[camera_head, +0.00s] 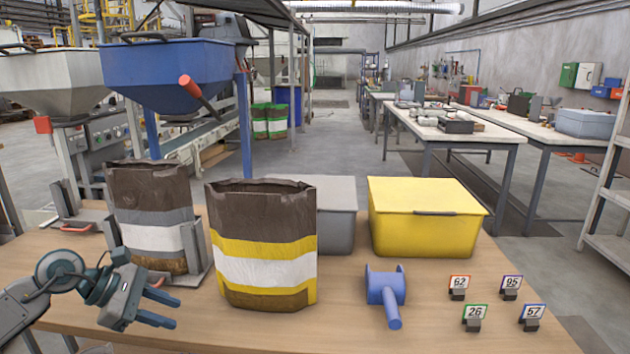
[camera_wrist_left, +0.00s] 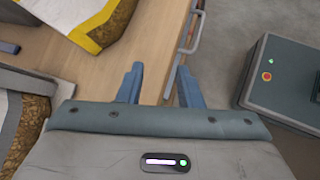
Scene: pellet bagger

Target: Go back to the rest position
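My left gripper (camera_head: 160,308) is low at the left of the table (camera_head: 345,322), in front of the bags. Its two blue fingers stand apart with nothing between them, and it also shows in the left wrist view (camera_wrist_left: 160,85) over the table's front edge. A brown bag with a grey and white band (camera_head: 150,220) stands open in a grey holder behind it. A brown bag with yellow and white bands (camera_head: 262,245) stands open to its right, apart from the gripper. My right gripper is not in view.
A blue scoop (camera_head: 385,290) lies right of the yellow-banded bag. A yellow bin (camera_head: 420,215) and a grey bin (camera_head: 337,215) stand behind. Several number tags (camera_head: 459,283) stand at the right. A blue hopper (camera_head: 170,75) rises at the back left. A dark box with a red button (camera_wrist_left: 285,80) is beyond the edge.

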